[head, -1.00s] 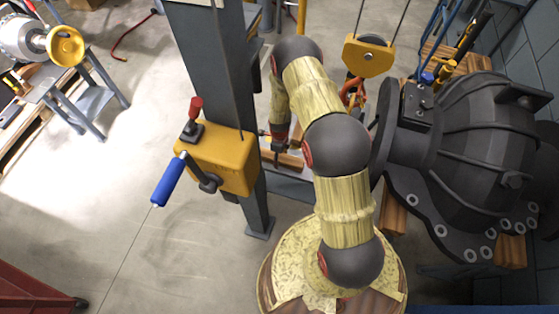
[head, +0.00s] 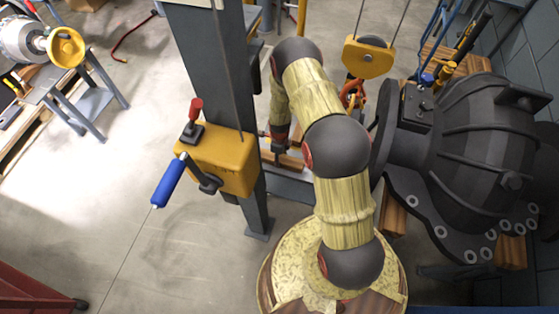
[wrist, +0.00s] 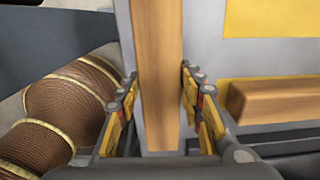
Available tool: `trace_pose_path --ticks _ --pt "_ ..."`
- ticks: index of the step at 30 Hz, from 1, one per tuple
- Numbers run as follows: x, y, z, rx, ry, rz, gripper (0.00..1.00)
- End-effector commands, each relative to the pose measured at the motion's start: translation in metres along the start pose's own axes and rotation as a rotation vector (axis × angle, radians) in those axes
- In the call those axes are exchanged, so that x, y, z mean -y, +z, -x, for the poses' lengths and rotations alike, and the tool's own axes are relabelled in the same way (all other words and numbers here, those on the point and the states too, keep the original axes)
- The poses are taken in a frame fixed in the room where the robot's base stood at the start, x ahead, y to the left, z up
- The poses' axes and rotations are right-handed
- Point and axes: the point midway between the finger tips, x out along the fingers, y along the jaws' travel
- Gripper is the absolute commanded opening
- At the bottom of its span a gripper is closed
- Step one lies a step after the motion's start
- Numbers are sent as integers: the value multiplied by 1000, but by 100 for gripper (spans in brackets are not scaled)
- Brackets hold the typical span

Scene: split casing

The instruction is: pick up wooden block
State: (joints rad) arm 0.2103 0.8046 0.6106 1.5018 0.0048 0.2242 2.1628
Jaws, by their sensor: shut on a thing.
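A long wooden block (wrist: 157,75) runs up the middle of the wrist view, between the two fingers of my gripper (wrist: 158,112). The fingers, with yellow pads, are shut on its two sides. The near end of the block lies between the pads. In the head view my gripper (head: 281,149) is small, low behind the grey post and partly hidden by my arm. Wood (head: 293,162) shows just beside it; I cannot tell there which block it is.
A second wooden block (wrist: 272,100) lies on the right in the wrist view, apart from my fingers. A grey post (head: 222,75) with a yellow winch box (head: 225,165) stands left of my arm. A large dark casing (head: 470,140) and a yellow hook block (head: 369,57) are on the right.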

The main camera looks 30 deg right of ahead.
Motion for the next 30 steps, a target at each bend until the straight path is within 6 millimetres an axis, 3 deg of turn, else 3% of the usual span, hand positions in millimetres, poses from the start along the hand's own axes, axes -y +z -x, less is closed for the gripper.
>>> trace_pose_path --ticks 7,16,30 --pt "0 0 0 0 0 0 1" --pt "1 1 8 1 -1 0 1" --pt "1 1 88 0 -2 0 1"
